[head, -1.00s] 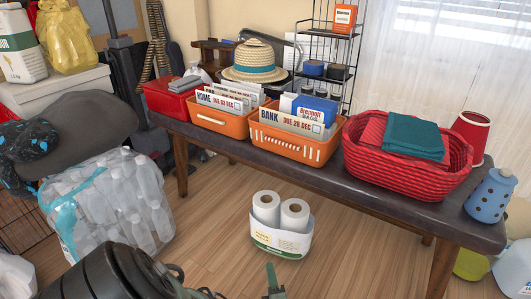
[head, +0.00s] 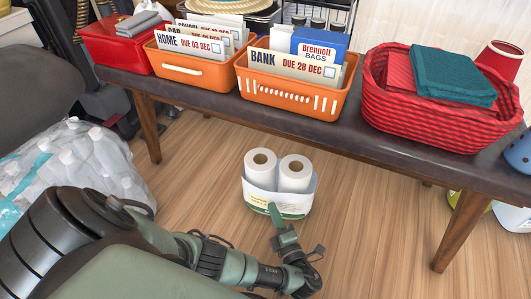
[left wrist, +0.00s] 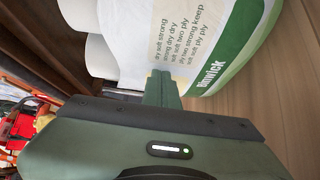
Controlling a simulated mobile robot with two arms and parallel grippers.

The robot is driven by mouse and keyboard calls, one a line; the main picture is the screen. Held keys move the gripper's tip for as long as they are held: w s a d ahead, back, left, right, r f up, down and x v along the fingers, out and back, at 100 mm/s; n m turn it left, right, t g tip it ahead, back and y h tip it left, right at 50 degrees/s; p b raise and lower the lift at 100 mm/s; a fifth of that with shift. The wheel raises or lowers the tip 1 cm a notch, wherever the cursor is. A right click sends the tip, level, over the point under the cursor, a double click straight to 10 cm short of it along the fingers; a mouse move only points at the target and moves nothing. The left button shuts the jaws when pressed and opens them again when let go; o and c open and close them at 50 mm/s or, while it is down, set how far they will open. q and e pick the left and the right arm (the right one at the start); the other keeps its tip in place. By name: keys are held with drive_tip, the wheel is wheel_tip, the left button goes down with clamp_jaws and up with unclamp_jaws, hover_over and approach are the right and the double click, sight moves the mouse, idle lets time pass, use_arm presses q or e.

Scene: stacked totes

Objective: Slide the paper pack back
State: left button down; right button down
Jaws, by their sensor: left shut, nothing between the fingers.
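The paper pack (head: 265,200), two white rolls in a white and green wrapper, stands upright on the wood floor in front of the bench. My left gripper (head: 273,212) is shut and empty, low at the near side of the pack. In the left wrist view the wrapper (left wrist: 190,50) with its printed lines fills the upper middle, and the shut fingers (left wrist: 164,82) are right up against it or very close. I cannot tell if they touch. My right gripper is not in view.
The dark bench (head: 345,132) stands behind the pack, with a leg (head: 462,228) at the right. On it are an orange basket (head: 288,93) and a red basket (head: 420,112). Wrapped bottles (head: 85,170) lie at the left.

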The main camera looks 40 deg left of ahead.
use_arm(q)
drive_tip(key=shift+w, duration=0.1)
idle(0.3)
drive_tip(key=shift+w+a+p, duration=0.25)
drive_tip(key=shift+w+p, duration=0.1)
drive_tip(key=shift+w, duration=0.85)
